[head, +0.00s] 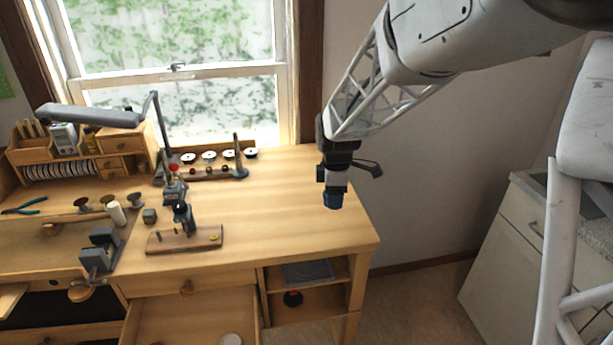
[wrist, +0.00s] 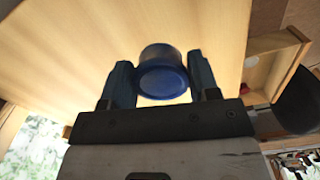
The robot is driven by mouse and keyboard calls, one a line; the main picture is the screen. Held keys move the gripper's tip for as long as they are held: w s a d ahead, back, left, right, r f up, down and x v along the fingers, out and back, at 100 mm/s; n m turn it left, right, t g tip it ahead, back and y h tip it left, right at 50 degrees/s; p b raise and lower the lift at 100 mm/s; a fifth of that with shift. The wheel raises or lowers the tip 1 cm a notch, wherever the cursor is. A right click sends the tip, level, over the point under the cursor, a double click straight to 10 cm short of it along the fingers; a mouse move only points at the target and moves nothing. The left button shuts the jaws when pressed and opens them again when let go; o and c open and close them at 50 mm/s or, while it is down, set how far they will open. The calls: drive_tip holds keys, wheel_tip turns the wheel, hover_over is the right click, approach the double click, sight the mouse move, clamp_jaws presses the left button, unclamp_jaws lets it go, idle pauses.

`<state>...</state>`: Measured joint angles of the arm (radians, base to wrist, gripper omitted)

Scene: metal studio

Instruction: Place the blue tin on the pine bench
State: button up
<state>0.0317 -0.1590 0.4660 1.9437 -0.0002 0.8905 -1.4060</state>
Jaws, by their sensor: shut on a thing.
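The blue tin (head: 333,201) is a small round blue container, held at the lower end of my gripper (head: 333,190) near the right end of the pine bench (head: 275,190). In the wrist view the blue tin (wrist: 162,72) sits between the two fingers of my gripper (wrist: 163,82), with the pale wood bench top (wrist: 90,45) behind it. My gripper is shut on the tin. Whether the tin's underside touches the bench top or hangs above it, I cannot tell.
A small tool on a wooden base (head: 185,239) stands left of the tin. A rack of small round pots (head: 209,157) is at the back. A dark vise (head: 100,252) and a lamp (head: 100,116) are farther left. The bench top around the tin is clear.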

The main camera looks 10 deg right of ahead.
hover_over(323, 189)
drive_tip(key=shift+w+f, duration=0.1)
drive_tip(key=shift+f, duration=0.55)
drive_tip(key=shift+f, duration=1.75)
drive_tip(key=shift+f, duration=0.1)
drive_tip(key=o, duration=0.9)
wheel_tip(323, 189, up, 12)
drive_tip(key=shift+r, duration=0.15)
